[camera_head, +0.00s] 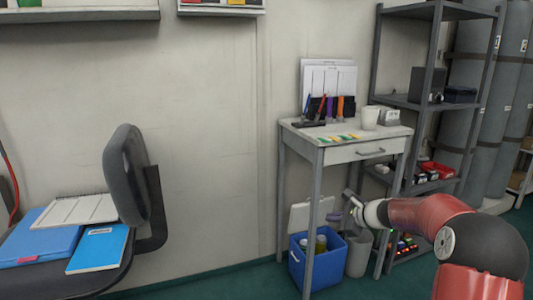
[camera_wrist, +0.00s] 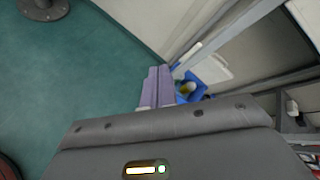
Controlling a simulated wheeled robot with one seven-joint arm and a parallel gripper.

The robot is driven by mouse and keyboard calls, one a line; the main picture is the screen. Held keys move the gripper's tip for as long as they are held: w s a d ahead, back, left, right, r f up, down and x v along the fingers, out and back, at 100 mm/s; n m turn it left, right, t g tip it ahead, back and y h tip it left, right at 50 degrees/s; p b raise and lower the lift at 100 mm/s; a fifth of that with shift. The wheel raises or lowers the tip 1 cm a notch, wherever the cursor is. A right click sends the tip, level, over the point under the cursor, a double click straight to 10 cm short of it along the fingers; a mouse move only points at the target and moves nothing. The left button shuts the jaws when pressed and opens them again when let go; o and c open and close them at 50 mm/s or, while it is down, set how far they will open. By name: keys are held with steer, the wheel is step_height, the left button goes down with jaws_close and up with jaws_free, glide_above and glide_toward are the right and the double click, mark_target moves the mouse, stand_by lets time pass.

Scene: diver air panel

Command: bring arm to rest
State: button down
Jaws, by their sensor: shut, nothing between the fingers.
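My red arm reaches in from the lower right in the head view. My gripper (camera_head: 341,208) is at its end, in front of the small desk's legs and above the blue bin. In the wrist view my gripper (camera_wrist: 158,72) shows two pale purple fingers pressed together. They are shut with nothing between them. The teal floor and the blue bin (camera_wrist: 190,90) lie beyond the fingertips. The gripper appears apart from the desk and the bin, though the exact gap is hard to tell.
Below stand the blue bin (camera_head: 318,262) with bottles and a grey wastebasket (camera_head: 358,252). A metal shelf (camera_head: 420,100) stands right. A chair (camera_head: 130,180) with folders stands left. Floor between is clear.

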steer(key=s+a+r+n+g+h, duration=0.1)
steer(key=s+a+r+n, duration=0.2)
steer(key=s, duration=0.4)
steer(key=s+a+r+n+g+h, duration=0.1)
steer(key=s+a+r+n, duration=0.2)
steer(key=s, duration=0.4)
steer(key=s+a+r+n+g+h, duration=0.1)
steer(key=s+a+n+g, duration=0.1)
steer(key=s+a+n, duration=0.4)
steer(key=s+d+f+n+h, duration=0.1)
steer(key=s+d+n+h, duration=0.1)
steer(key=s, duration=1)
steer(key=s+d+n+h, duration=0.2)
steer(key=s+d+n, duration=0.2)
steer(key=s, duration=0.8)
steer(key=shift+s+d+f+n, duration=0.2)
steer(key=shift+f+n, duration=0.15)
steer(key=shift+n, duration=0.75)
